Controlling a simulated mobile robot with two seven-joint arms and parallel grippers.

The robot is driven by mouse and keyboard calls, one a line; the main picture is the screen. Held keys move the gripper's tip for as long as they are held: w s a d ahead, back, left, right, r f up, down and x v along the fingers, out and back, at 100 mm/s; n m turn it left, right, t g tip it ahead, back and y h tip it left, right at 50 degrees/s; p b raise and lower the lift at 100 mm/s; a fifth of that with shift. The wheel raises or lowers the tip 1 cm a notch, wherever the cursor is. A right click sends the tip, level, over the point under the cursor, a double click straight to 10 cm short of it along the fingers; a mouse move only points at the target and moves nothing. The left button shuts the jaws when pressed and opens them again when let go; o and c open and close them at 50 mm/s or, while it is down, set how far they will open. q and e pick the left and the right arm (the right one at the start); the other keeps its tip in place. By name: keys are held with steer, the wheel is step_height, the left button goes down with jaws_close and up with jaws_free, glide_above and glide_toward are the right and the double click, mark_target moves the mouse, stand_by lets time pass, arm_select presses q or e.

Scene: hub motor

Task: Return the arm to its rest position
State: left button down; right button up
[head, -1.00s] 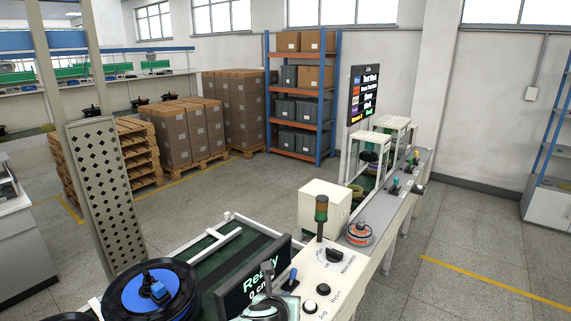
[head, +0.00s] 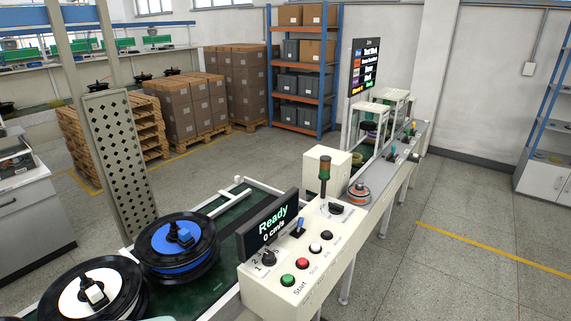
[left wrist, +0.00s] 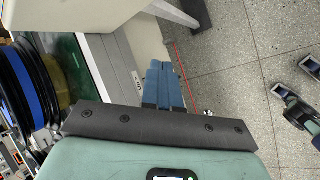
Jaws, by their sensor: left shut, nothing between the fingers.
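My left gripper shows in the left wrist view (left wrist: 163,85). Its two blue fingers are together with nothing between them. They are over the side of the line, beside the grey rail and above the floor. The head view does not show this gripper; only a small pale green piece, perhaps of my arm, shows at the bottom edge. My right gripper is not clearly in either view.
The control panel (head: 268,283) with buttons and a "Ready" display (head: 270,224) stands ahead. A blue-faced hub motor (head: 178,247) and a white-faced one (head: 88,292) sit on the conveyor at left. Open floor (head: 450,280) lies to the right.

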arm_select(q)
steer(key=s+a+f+m+g, duration=0.3)
steer(key=s+f+m, duration=0.4)
steer(key=s+f, duration=0.35)
steer(key=s+f+m+g+h, duration=0.1)
steer(key=s+f+m, duration=0.3)
steer(key=s, duration=0.4)
steer(key=s+f+m+g+h, duration=0.2)
steer(key=s+m, duration=0.4)
steer(key=s, duration=0.3)
steer(key=shift+d+f+g, duration=0.3)
steer(key=shift+f+g, duration=0.2)
steer(key=shift+f, duration=0.4)
